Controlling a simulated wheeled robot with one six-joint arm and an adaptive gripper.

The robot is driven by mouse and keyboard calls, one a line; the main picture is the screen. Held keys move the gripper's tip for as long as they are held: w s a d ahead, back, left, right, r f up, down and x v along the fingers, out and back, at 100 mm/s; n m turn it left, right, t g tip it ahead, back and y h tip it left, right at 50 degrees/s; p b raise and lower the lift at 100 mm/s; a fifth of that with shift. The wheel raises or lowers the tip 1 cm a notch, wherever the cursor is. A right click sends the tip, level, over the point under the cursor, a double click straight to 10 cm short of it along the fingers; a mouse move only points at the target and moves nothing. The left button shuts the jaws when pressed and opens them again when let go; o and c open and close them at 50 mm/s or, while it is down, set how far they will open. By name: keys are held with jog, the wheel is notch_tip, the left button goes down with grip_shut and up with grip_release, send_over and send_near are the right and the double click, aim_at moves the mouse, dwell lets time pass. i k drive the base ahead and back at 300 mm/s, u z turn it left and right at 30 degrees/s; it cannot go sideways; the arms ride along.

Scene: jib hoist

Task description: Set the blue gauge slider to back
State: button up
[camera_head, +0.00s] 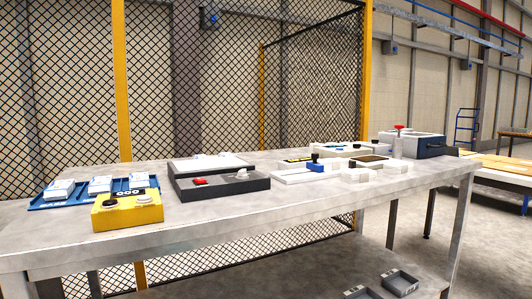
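A small blue slider (316,167) with a black knob on top sits on a low white block (292,177) near the middle right of the table. It appears to be the blue gauge slider. It is toward the right, far part of the white block; any position marks are too small to read. My gripper is not in view.
The grey table (225,212) also bears a yellow box (126,212) with buttons, a blue tray (50,201) of white pieces, a dark tray (220,186), several white blocks, and a blue-grey box (428,147) at right. Mesh fencing (215,80) stands behind. The table's front strip is clear.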

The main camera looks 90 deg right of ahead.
aim_at(314, 165)
jog(key=z, duration=3.8)
jog(key=k, duration=0.45)
jog(key=u, duration=0.8)
jog(key=i, duration=0.65)
jog(key=z, duration=0.4)
